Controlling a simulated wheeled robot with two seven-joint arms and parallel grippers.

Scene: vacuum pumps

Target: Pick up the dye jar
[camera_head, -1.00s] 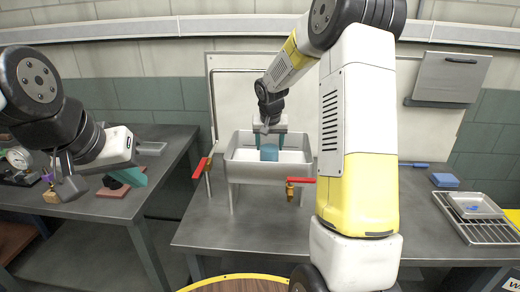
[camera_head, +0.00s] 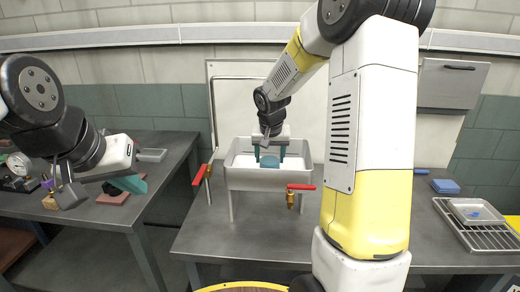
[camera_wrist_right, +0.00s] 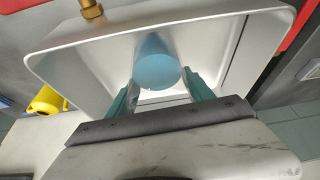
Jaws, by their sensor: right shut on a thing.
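The dye jar, which I take to be the blue cylinder (camera_head: 269,161), is in the white-lined metal basin (camera_head: 255,181). It also shows in the right wrist view (camera_wrist_right: 157,66). My right gripper (camera_head: 269,153) reaches down into the basin with its teal fingers on either side of the jar. In the right wrist view my gripper (camera_wrist_right: 162,88) is shut on it. The jar's underside is hidden, so I cannot tell whether it touches the basin floor. My left gripper (camera_head: 130,183) hangs over the left table, away from the basin; its jaw gap is not clear.
Red-handled valves (camera_head: 300,187) flank the basin. A blue sponge (camera_head: 445,186) and a small tray on a rack (camera_head: 474,210) lie at right. A gauge device (camera_head: 18,165) stands on the left table. The bench front is clear.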

